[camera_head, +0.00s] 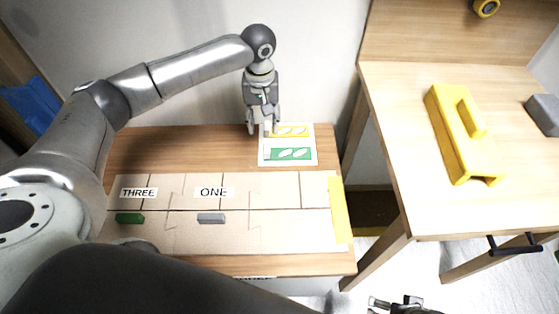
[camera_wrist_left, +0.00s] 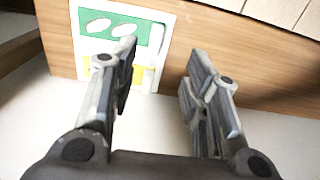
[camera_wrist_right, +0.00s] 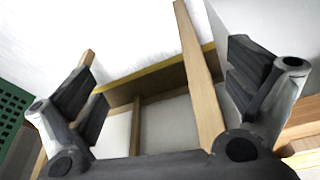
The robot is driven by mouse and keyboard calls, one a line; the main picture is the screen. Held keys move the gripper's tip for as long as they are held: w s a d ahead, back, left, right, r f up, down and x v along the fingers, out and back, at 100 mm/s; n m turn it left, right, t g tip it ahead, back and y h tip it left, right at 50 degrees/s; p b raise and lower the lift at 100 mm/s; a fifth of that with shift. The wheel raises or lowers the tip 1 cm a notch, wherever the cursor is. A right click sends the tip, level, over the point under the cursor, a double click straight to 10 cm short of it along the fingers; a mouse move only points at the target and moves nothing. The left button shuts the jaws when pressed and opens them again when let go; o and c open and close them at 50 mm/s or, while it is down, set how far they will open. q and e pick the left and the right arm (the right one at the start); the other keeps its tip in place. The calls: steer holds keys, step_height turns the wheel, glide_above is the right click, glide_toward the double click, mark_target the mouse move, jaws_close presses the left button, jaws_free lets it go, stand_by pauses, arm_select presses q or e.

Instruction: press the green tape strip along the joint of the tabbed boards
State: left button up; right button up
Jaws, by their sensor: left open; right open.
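The pale boards (camera_head: 280,190) lie flat on a wooden table, with seam lines and tab-like outlines; labels read THREE (camera_head: 139,192) and ONE (camera_head: 213,192). A white card (camera_head: 264,157) behind them bears a green strip (camera_head: 278,154) with white ovals and a yellow strip (camera_head: 280,131). The green strip also shows in the left wrist view (camera_wrist_left: 98,34). My left gripper (camera_head: 261,130) is open and empty by the card's rear left part; its fingers (camera_wrist_left: 160,70) partly cover the card. My right gripper (camera_head: 395,304) is open and empty, low and away from the boards.
A dark green block (camera_head: 129,218) and a grey block (camera_head: 211,218) sit on the boards. A yellow band (camera_head: 341,210) lines their right edge. A wall stands close behind. The right-hand table (camera_head: 400,90) carries a yellow handled tool (camera_head: 452,130) and a grey block (camera_head: 543,113).

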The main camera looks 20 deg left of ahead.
arm_select(q)
step_height(320, 180, down, 4)
steer(key=shift+r+b, duration=0.1)
steer(key=shift+b, duration=0.9)
steer(key=b, duration=0.1)
glide_above(267, 151)
steer(key=f, duration=0.4)
steer(key=shift+s+a+f, duration=0.15)
steer(key=shift+s+f, duration=0.05)
steer(key=shift+f, duration=0.15)
arm_select(e)
steer(key=v, duration=0.7)
arm_select(q)
step_height(267, 151, down, 4)
steer(key=shift+w+r+b, duration=0.1)
steer(key=shift+r+b, duration=0.05)
steer(key=shift+b, duration=1)
steer(key=shift+f, duration=0.65)
arm_select(e)
steer(key=w+t, duration=0.2)
steer(key=w, duration=0.1)
steer(key=w+a, duration=0.1)
steer(key=shift+w+f+t+y, duration=0.2)
steer(key=shift+f+t+y, duration=0.1)
steer(key=shift+f+t, duration=0.1)
arm_select(q)
steer(key=c, duration=0.9)
